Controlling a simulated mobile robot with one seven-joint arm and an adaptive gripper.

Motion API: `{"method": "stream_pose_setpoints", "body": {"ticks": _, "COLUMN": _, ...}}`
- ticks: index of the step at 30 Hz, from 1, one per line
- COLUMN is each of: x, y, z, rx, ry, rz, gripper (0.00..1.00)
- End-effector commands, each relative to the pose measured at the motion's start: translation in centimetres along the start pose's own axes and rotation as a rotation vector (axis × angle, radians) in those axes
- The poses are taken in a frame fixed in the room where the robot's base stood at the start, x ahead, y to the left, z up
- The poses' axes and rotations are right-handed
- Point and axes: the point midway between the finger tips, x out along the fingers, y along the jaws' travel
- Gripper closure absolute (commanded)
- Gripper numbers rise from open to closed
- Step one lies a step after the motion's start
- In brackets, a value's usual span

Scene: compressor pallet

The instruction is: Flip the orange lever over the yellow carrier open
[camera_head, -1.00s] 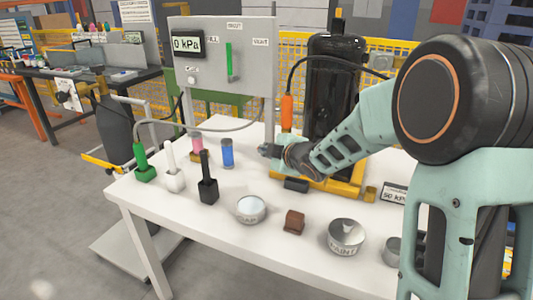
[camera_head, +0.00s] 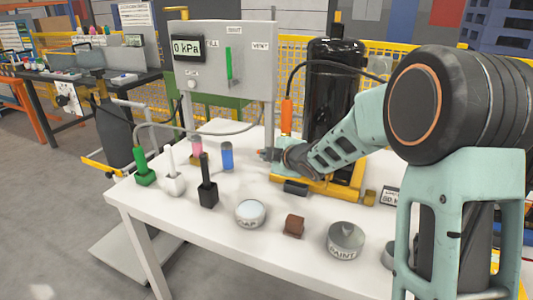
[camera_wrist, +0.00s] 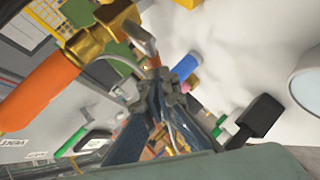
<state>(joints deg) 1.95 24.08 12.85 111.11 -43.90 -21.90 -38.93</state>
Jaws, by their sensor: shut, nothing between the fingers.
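The orange lever (camera_head: 287,114) stands upright in the head view, at the left of the black cylinder over the yellow carrier (camera_head: 345,192). In the wrist view the orange lever (camera_wrist: 42,92) is large at the left, joined to a brass-coloured fitting (camera_wrist: 98,32). My gripper (camera_head: 264,154) is below and slightly left of the lever in the head view, low over the table. Its fingers (camera_wrist: 164,76) are shut and empty in the wrist view, to the right of the orange lever and apart from it.
A black cylinder (camera_head: 333,95) stands on the carrier. Blue (camera_head: 227,155), black (camera_head: 207,190), white (camera_head: 173,182) and green (camera_head: 143,170) items stand left of my gripper. Tins (camera_head: 250,212) and a brown block (camera_head: 294,225) lie in front.

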Motion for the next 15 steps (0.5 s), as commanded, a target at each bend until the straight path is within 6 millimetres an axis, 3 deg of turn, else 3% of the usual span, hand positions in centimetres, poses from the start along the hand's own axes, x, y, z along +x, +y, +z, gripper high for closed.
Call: {"method": "stream_pose_setpoints", "body": {"ticks": 15, "x": 0.15, "y": -0.12, "z": -0.04, "rx": -0.048, "ry": -0.043, "rz": -0.046, "gripper": 1.00}}
